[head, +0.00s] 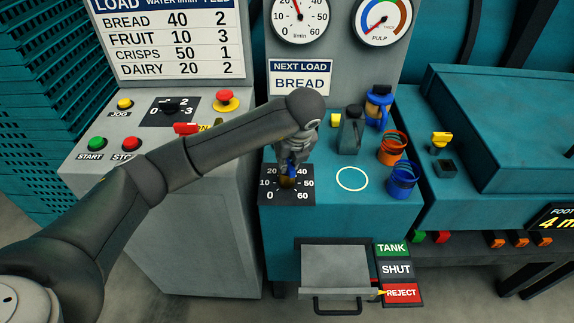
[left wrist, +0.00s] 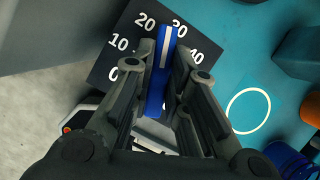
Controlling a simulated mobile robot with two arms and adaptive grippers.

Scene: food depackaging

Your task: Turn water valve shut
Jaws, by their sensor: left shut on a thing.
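The water valve has a blue handle with a white stripe (left wrist: 165,50), set over a black dial plate (head: 302,197) numbered 0 to 60. In the left wrist view the stripe points between 20 and 30. My left gripper (left wrist: 163,75) reaches down from above, with its fingers on both sides of the handle, shut on it. In the head view the gripper (head: 290,165) hides most of the valve. The round l/min gauge (head: 300,15) stands behind, its red needle leaning up and left. My right gripper is not in view.
A grey control box (head: 150,150) with knobs and buttons stands left. A grey drawer (head: 335,268) juts out below, beside TANK, SHUT and REJECT labels.

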